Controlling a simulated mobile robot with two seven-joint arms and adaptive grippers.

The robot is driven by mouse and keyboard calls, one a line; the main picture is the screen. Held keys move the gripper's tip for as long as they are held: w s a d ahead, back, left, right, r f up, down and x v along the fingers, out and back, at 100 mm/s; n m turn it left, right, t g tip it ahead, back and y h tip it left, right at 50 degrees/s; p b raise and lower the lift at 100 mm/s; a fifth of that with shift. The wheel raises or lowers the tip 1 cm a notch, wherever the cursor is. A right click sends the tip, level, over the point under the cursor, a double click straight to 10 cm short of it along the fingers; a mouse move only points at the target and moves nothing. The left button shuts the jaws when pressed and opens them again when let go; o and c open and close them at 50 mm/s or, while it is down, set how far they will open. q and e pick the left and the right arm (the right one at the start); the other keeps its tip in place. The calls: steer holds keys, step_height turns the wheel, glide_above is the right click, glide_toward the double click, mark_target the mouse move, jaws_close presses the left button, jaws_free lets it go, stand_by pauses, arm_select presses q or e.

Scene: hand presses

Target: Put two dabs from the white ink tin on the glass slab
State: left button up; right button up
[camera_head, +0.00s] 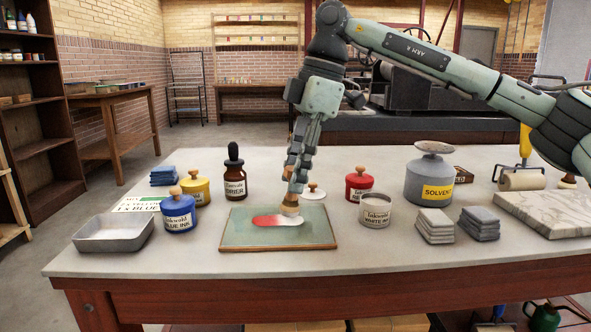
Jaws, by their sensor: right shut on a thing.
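The glass slab (243,234) lies on the table, greenish with a brown edge. A red patch (271,221) is on it, with a white patch (293,221) at its right end. My right gripper (292,189) points down over the slab, shut on a tool with a light wooden part (290,205). The tool's lower end is at or just above the white patch; I cannot tell whether it touches. The white ink tin (375,213) stands open right of the slab. A white lid with a wooden knob (314,192) lies behind the slab. My left gripper is out of view.
Blue (178,216), yellow (196,190) and red (358,184) tins are closed. A brown dropper bottle (235,181) stands behind the slab. The solvent can (428,183), grey cloth stacks (434,227) and a marble slab (548,213) are right. A metal tray (114,236) is left.

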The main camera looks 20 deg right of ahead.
steer(key=shift+f, duration=0.4)
steer(key=shift+f, duration=0.15)
stand_by(1.2)
step_height(320, 180, up, 7)
steer(key=p, duration=0.5)
steer(key=shift+p, duration=0.3)
